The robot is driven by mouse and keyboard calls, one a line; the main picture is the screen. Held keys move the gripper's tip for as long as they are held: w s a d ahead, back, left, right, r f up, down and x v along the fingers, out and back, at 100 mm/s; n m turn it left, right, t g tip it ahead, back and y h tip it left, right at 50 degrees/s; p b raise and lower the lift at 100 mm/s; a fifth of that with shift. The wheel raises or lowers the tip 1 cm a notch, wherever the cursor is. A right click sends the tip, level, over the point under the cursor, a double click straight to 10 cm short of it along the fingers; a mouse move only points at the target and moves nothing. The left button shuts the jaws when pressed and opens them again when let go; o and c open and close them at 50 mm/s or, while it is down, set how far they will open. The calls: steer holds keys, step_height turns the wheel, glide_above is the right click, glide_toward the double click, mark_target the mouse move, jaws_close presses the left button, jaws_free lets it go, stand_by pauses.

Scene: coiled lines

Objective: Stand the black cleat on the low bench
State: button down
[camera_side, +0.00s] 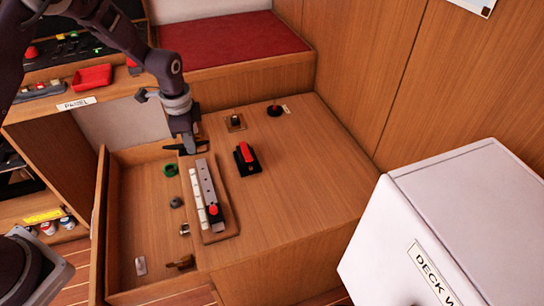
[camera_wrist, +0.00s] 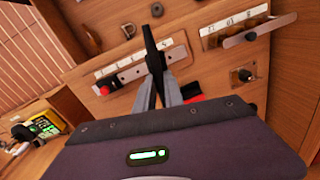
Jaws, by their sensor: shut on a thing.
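The black cleat (camera_side: 190,148) is a dark, slim piece with arms sticking out to both sides, under my gripper (camera_side: 187,135) in the side view. My gripper is shut on it, above the edge between the open drawer and the low wooden bench. In the wrist view the black cleat (camera_wrist: 150,52) stands out lengthwise from between the grey fingertips (camera_wrist: 161,85). The low bench (camera_side: 300,205) has a flat wooden top, with its fittings in the left and back parts. I cannot tell the cleat's exact height above the wood.
A long plate with a red knob (camera_side: 214,210) and a black block with a red lever (camera_side: 246,158) sit on the bench. Small knobs (camera_side: 235,122) stand behind. The drawer (camera_side: 150,215) holds a green ring (camera_side: 170,170). A white box (camera_side: 440,225) stands right. The bench's right front is clear.

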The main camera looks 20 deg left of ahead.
steer(key=s+d+m+h, duration=0.1)
steer(key=d+m, duration=1.5)
steer(key=d, duration=0.7)
steer(key=shift+g, duration=0.3)
step_height(320, 180, down, 14)
steer(key=shift+s+f, duration=0.1)
steer(key=shift+f, duration=0.15)
steer(key=c, duration=1.4)
jaws_free()
steer(key=shift+f, duration=0.1)
steer(key=shift+c, duration=0.2)
step_height(320, 180, up, 12)
steer(key=shift+s+a, duration=0.15)
steer(key=shift+s, duration=0.05)
